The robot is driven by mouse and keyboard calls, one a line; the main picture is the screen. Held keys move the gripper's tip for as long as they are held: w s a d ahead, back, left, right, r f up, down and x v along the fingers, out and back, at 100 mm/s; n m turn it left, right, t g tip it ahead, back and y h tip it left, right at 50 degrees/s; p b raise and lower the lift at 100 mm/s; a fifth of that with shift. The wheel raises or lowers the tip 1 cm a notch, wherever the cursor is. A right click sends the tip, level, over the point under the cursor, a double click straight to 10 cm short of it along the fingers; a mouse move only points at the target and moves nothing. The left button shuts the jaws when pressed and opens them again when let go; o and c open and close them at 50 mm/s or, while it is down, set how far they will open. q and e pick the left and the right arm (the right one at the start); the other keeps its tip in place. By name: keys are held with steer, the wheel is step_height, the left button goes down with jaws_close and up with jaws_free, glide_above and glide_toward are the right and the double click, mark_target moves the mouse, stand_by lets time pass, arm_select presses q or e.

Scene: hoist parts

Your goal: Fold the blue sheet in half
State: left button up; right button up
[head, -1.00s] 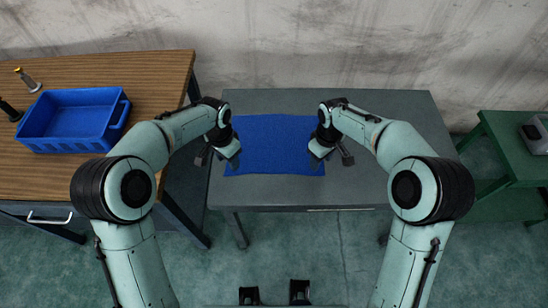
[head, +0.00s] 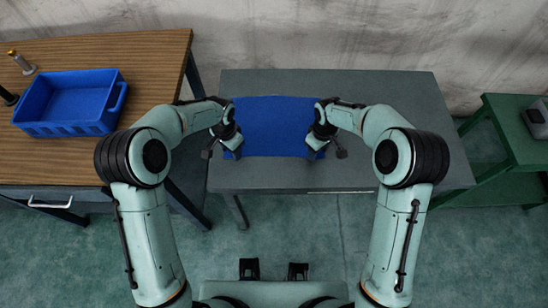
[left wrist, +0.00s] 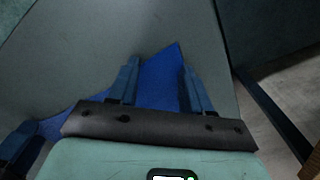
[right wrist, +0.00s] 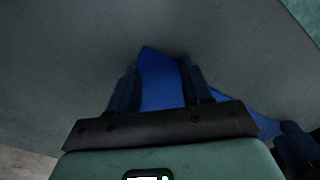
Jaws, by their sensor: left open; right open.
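The blue sheet (head: 272,125) lies flat and spread on the grey table, with its near corners under my grippers. My left gripper (head: 227,152) is at the sheet's near left corner. In the left wrist view a corner of the sheet (left wrist: 160,80) shows between the open fingers (left wrist: 158,82). My right gripper (head: 320,152) is at the near right corner. In the right wrist view that corner (right wrist: 160,78) lies between its open fingers (right wrist: 160,80). Whether the fingertips touch the sheet I cannot tell.
The grey table (head: 400,110) is bare around the sheet. A wooden bench (head: 130,55) with a blue bin (head: 70,128) stands to the left. A green table (head: 510,125) with a grey device (head: 536,115) stands to the right.

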arm_select(q)
steer(key=shift+f, duration=0.1)
arm_select(e)
steer(key=shift+f, duration=0.1)
arm_select(q)
steer(key=shift+f, duration=0.1)
steer(key=shift+c, duration=0.5)
arm_select(e)
steer(key=shift+f, duration=0.1)
steer(key=shift+c, duration=0.5)
arm_select(q)
steer(key=shift+s, duration=0.1)
steer(key=c, duration=0.8)
arm_select(e)
steer(key=shift+s, duration=0.1)
steer(key=c, duration=0.8)
arm_select(q)
jaws_close()
arm_select(e)
jaws_close()
arm_select(q)
steer(key=shift+a, duration=0.1)
arm_select(e)
steer(key=shift+d, duration=0.1)
